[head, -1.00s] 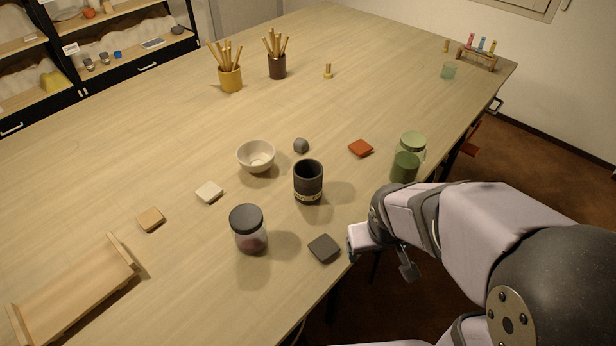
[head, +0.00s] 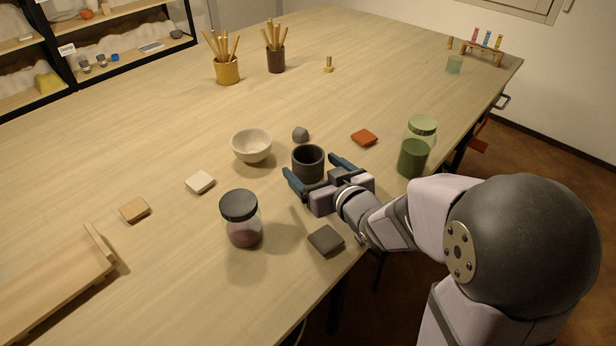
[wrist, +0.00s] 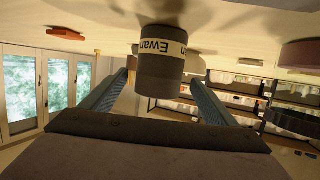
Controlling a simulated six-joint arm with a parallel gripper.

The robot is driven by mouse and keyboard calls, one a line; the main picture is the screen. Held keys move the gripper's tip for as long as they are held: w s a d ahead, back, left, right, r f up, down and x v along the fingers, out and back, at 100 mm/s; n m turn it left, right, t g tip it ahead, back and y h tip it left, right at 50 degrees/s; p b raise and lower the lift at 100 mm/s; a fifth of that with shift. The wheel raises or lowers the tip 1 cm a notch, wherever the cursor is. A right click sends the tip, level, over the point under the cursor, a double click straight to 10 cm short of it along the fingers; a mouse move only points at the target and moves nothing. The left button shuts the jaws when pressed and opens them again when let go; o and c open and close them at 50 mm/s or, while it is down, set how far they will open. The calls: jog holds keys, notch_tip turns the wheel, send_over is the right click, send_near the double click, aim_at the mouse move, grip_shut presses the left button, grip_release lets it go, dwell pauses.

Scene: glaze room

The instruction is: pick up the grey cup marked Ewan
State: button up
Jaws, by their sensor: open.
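The dark grey cup (head: 308,160) stands upright on the table. In the wrist view the cup (wrist: 160,72) shows a pale band that reads "Ewan", upside down in that picture. My gripper (head: 318,170) is open, with one blue finger on each side of the cup. The wrist view shows my gripper's fingers (wrist: 160,88) with the cup between them and visible gaps on both sides. The lower part of the cup is hidden behind my gripper in the head view.
A cream bowl (head: 251,146) and a grey stone-like lump (head: 300,135) stand close behind the cup. A dark-lidded jar (head: 241,219) is at front left, a green jar (head: 415,148) at right. Tiles lie around, one dark (head: 326,240), one red (head: 364,138). The table's far middle is mostly clear.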

aim_at(302, 156)
jog(key=shift+p+x, duration=0.85)
jog(key=shift+x, duration=2.8)
jog(key=shift+w+d+r, duration=0.1)
jog(key=shift+r, duration=0.05)
jog(key=c, duration=1.3)
jog(key=shift+c, duration=0.2)
jog(key=shift+r, duration=0.1)
notch_tip(302, 156, up, 10)
jog(key=shift+f, duration=0.1)
